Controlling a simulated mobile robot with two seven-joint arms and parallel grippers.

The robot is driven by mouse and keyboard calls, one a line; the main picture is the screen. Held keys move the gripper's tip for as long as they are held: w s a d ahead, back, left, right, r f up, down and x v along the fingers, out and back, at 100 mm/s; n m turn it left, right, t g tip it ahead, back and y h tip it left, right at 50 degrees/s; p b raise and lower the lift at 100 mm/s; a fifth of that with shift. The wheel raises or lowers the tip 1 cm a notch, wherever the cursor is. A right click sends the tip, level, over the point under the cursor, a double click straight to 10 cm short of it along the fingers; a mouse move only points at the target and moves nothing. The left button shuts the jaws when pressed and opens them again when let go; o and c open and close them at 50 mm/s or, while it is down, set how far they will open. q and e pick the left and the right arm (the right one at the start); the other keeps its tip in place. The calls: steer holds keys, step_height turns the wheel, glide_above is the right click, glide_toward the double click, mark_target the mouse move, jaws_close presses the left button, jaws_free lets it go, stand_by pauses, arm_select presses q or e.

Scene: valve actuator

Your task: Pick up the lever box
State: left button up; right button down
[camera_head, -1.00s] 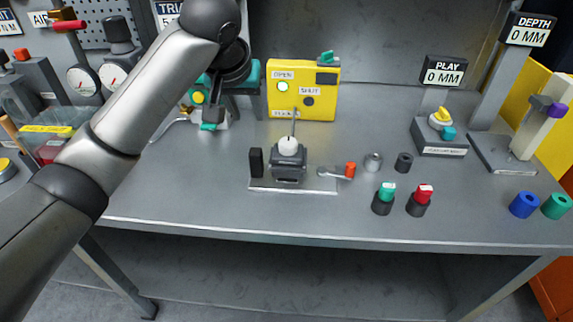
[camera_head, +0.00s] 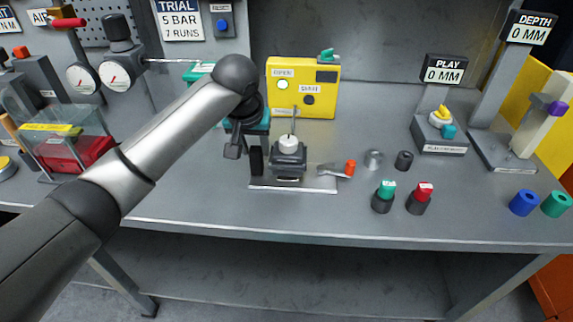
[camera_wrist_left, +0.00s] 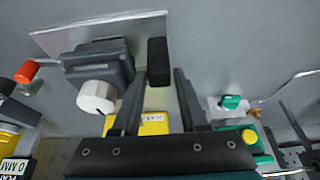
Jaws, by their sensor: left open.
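The grey box (camera_head: 289,160) with a white round top and a thin upright rod seems to be the lever box. It sits on a thin light plate (camera_head: 315,187). A metal lever with an orange end (camera_head: 350,168) is at its right. An upright black block (camera_head: 256,163) stands at the plate's left end. My left gripper (camera_head: 242,147) is close to this block, left of the box. In the left wrist view the open fingers (camera_wrist_left: 158,76) line up with the black block (camera_wrist_left: 157,61); contact is unclear. The grey box (camera_wrist_left: 98,68) is beside them. My right gripper is not in view.
A yellow panel (camera_head: 303,88) marked OPEN and SHUT stands behind the plate. Two small cylinders and the green-topped (camera_head: 384,198) and red-topped (camera_head: 420,199) pieces stand to the right. The left wrist view shows a teal-levered fitting (camera_wrist_left: 232,103). The front of the bench is clear.

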arm_select(q)
steer(key=shift+x, duration=0.95)
jaws_close()
steer(key=shift+w+r, duration=0.1)
steer(key=shift+r, duration=0.05)
stand_by(0.6)
